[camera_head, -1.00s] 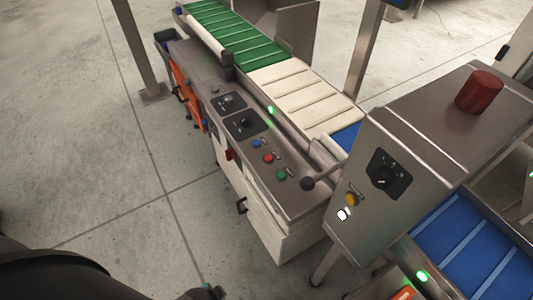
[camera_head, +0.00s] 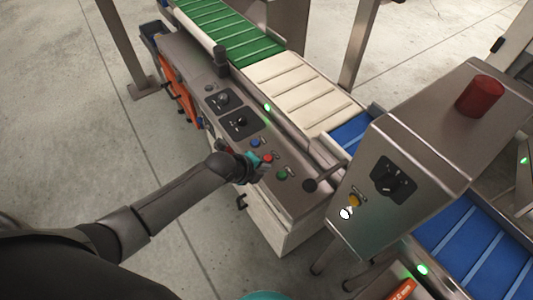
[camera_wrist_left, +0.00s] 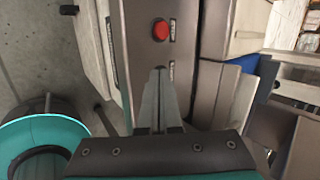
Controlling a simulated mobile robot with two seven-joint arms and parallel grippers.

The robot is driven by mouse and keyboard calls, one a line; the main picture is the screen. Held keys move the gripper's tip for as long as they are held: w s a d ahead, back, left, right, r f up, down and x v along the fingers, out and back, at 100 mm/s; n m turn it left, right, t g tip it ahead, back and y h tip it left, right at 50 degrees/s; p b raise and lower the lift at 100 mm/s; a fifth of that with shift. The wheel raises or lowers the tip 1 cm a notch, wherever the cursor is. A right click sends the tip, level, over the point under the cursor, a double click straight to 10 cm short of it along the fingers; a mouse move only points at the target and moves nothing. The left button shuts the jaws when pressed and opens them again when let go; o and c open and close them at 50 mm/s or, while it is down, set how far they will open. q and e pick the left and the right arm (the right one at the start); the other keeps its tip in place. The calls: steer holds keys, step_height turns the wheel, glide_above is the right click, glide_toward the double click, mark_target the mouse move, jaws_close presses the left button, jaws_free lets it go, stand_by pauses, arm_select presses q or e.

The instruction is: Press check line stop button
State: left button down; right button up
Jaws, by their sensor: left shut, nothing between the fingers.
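A red push button (camera_head: 267,158) sits on the grey sloped control panel (camera_head: 225,125), between a blue button (camera_head: 255,143) and a green button (camera_head: 282,174). The labels are too small to read. My left gripper (camera_head: 258,170) is over the front edge of the panel, beside the red button. In the left wrist view the red button (camera_wrist_left: 160,29) lies beyond the fingertips, apart from them. There the left gripper (camera_wrist_left: 160,72) is shut and empty, and its tips cover part of a small dark shape on the panel. My right gripper is not in view.
Two black rotary switches (camera_head: 240,122) sit farther along the panel. A steel box (camera_head: 410,165) with a yellow button (camera_head: 354,200) and red beacon (camera_head: 480,96) rises at right. Conveyors run behind.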

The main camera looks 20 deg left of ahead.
arm_select(q)
steer(key=w+a+r+m+t, duration=0.1)
steer(key=w+r+m, duration=0.5)
steer(key=r+m, duration=0.1)
steer(key=shift+w+a+m+h+p, duration=0.3)
steer(key=shift+m+h, duration=0.1)
steer(key=shift+m, duration=0.3)
steer(key=shift+f, duration=0.15)
steer(key=b, duration=0.7)
glide_above(266, 160)
step_height(266, 160, down, 7)
steer(key=shift+f, duration=0.1)
steer(key=shift+f+b, duration=0.3)
steer(key=shift+f, duration=0.35)
stand_by(0.4)
